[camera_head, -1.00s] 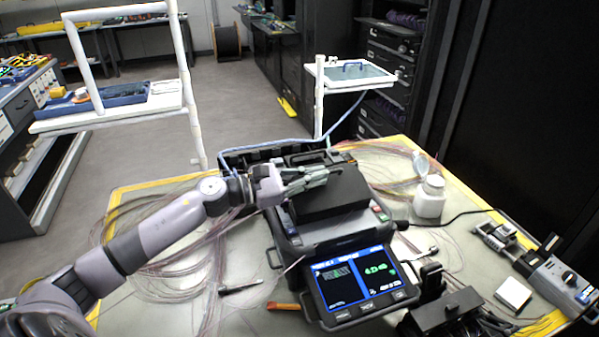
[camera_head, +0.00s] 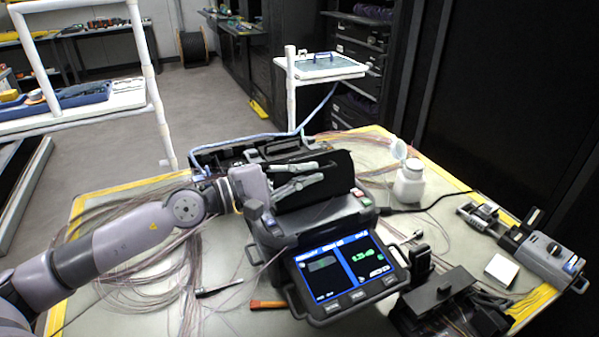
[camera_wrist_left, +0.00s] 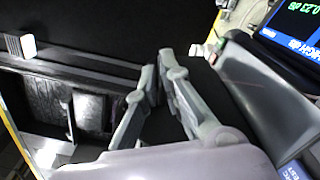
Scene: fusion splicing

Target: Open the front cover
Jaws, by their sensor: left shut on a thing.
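The fusion splicer (camera_head: 268,228) stands on the table with its lit screen (camera_head: 345,268) facing me. Its black front cover (camera_head: 340,187) shows as a dark panel tilted up above the body. My left gripper (camera_head: 323,171) reaches in from the left and lies across the front of this panel. Its jaws are shut on the cover's edge, though the exact contact is hard to see. In the left wrist view the two grey fingers (camera_wrist_left: 157,66) converge against the dark surface. My right gripper is out of view.
An open black case (camera_head: 250,155) is behind the splicer. A white bottle (camera_head: 408,186) stands to the right, and a grey tool (camera_head: 548,256) lies at the right edge. A black device (camera_head: 440,300) is near the front. Loose fibres spread over the table's left.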

